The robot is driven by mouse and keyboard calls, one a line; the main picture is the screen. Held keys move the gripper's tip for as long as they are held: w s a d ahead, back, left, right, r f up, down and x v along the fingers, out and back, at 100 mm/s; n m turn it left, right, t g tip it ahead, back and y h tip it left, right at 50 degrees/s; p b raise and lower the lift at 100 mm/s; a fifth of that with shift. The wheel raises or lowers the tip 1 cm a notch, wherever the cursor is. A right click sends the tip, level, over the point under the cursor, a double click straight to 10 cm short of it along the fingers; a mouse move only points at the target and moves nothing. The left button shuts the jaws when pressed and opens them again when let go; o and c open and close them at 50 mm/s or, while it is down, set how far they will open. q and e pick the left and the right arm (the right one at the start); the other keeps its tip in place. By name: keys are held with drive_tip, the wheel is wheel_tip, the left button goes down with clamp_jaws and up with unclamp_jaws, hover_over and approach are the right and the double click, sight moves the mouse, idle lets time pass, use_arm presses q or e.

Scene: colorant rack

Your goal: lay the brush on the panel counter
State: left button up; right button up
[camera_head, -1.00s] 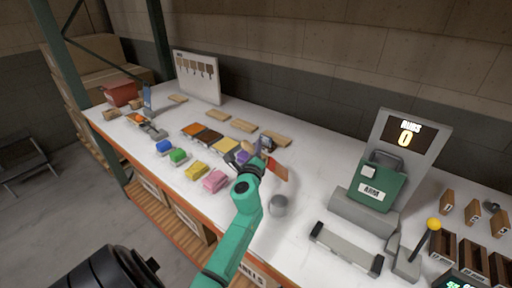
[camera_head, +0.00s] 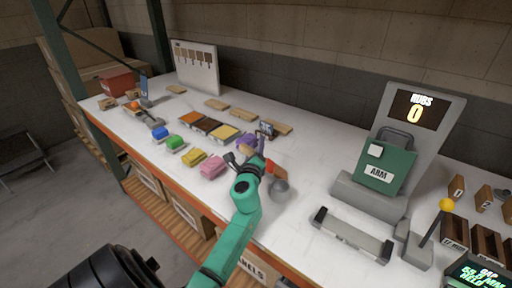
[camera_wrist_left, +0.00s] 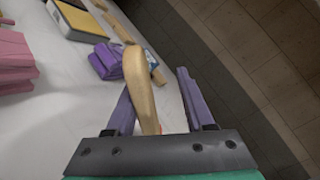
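My left gripper (camera_head: 250,150) is over the counter, just right of the pink block. In the left wrist view its two purple fingers (camera_wrist_left: 160,95) stand well apart. A pale wooden handle (camera_wrist_left: 138,80), which I take for the brush, lies between them, close to the left finger, with a clear gap to the right finger. In the head view a reddish-brown piece (camera_head: 280,174) shows beside the gripper, partly hidden by it; it looks like part of the brush. The white panel counter (camera_head: 318,160) runs under all this. My right gripper is not in view.
A grey round object (camera_head: 280,188) stands just beside the gripper. Pink (camera_head: 213,166), yellow and green blocks lie to the left, a purple block (camera_wrist_left: 105,61) beyond. Counter between is bare.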

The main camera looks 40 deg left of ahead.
use_arm(q)
drive_tip(key=b+v, duration=0.2)
drive_tip(key=v, duration=1.2)
drive_tip(key=shift+s+d+b, duration=0.2)
drive_tip(key=shift+b, duration=0.1)
drive_tip(key=shift+f, duration=0.1)
idle(0.4)
